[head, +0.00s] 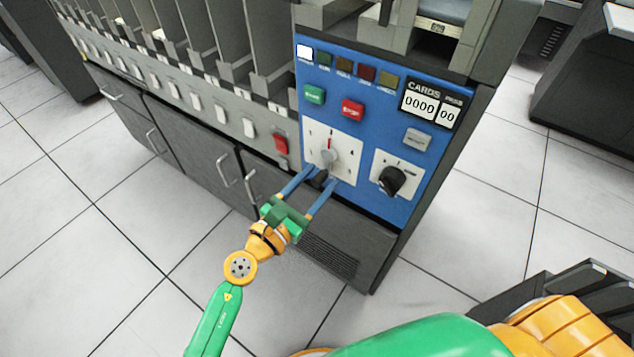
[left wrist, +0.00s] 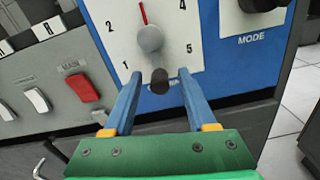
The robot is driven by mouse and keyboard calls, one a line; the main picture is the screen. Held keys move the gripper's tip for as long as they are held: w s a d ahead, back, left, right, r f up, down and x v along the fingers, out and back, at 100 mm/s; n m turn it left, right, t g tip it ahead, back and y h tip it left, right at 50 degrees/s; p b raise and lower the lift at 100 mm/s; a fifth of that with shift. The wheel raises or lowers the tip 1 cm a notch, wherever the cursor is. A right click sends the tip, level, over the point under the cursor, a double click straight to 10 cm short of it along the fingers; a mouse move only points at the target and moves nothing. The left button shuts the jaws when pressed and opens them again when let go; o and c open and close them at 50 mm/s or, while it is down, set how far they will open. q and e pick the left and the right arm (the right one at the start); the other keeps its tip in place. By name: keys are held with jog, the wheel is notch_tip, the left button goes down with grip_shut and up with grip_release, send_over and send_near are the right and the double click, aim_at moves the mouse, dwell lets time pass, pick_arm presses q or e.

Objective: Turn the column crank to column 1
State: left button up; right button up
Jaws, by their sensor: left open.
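The column crank (head: 328,158) is on a white dial plate (head: 347,147) on the blue panel. It has a round grey hub, and in the left wrist view the crank (left wrist: 150,39) has a black knob (left wrist: 159,80) below the hub. A red pointer (left wrist: 143,13) points up between the 2 and the 4. The 1 is at the plate's lower left; the 3 is out of the left wrist view. My left gripper (head: 322,175) is open, its blue fingers on either side of the knob. I cannot tell whether they touch it. My right gripper is not in view.
The black MODE knob (head: 392,181) is right of the dial. A red MAIN switch (head: 281,144) is on the grey strip at left. Green (head: 315,95) and red STOP (head: 352,109) buttons are above. The CARDS counter (head: 432,104) reads 0000. Tiled floor is clear in front.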

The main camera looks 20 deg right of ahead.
pick_arm(q)
jog(key=c, duration=0.8)
grip_shut()
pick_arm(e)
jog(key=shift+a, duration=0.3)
pick_arm(q)
jog(key=shift+d+n, duration=0.1)
jog(key=shift+n, duration=0.2)
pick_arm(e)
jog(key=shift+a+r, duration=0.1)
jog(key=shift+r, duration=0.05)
